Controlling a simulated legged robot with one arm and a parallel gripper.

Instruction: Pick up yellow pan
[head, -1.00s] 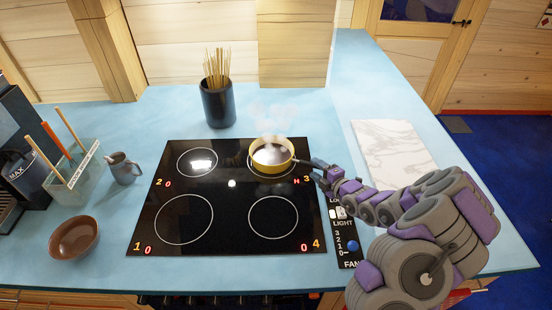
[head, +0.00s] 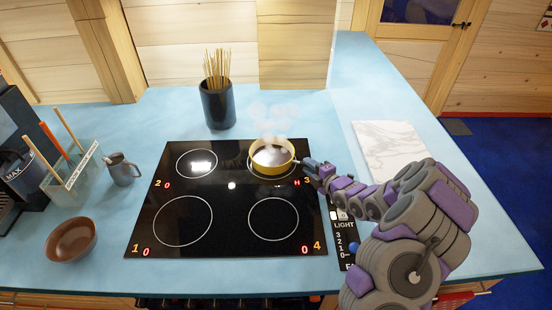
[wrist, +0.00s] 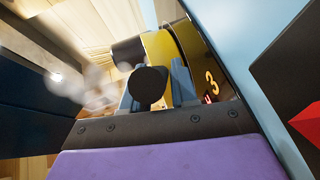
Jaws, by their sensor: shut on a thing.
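The yellow pan (head: 272,162) sits on the back right burner of the black cooktop (head: 232,222), with steam rising from it. In the wrist view its yellow side (wrist: 160,52) is close ahead. My gripper (head: 309,166) is at the right side of the pan, where the handle meets it. In the wrist view my gripper (wrist: 156,88) is shut on the dark handle (wrist: 150,86), which points at the camera between the two blue-grey fingers. In the head view the gripper hides most of the handle. The pan looks level and rests on the burner.
A dark holder with sticks (head: 217,104) stands behind the cooktop. A marble board (head: 389,150) lies on the right counter. A grey mug (head: 122,170), a utensil box (head: 72,178) and a brown bowl (head: 72,240) are on the left. A control panel (head: 345,240) is below my arm.

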